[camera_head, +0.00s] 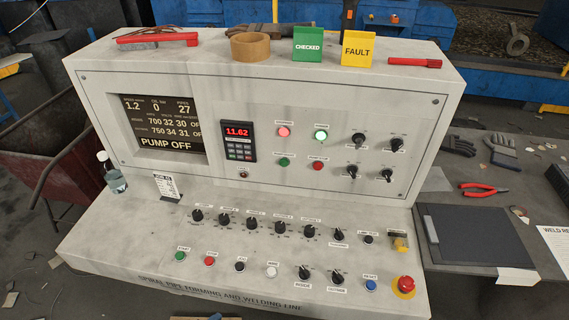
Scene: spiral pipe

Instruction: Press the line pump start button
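The grey control console (250,85) stands in front of me, with a sloped upright panel and a lower desk. On the upright panel, a green button (284,162) sits left of a red button (318,166); their small labels are hard to read. Above them are a lit red lamp (284,131) and a bright green lamp (321,136). Another green button (180,256), labelled START, is at the desk's front left, beside a red button (210,261). The display (165,130) reads PUMP OFF. Neither of my grippers is in view.
Several black knobs (280,228) line the desk. A red emergency stop (404,285) is at its right corner. A bottle (114,180) stands at the left. Tape (250,46), green CHECKED (307,44) and yellow FAULT (357,50) signs stand on top. The space before the panel is clear.

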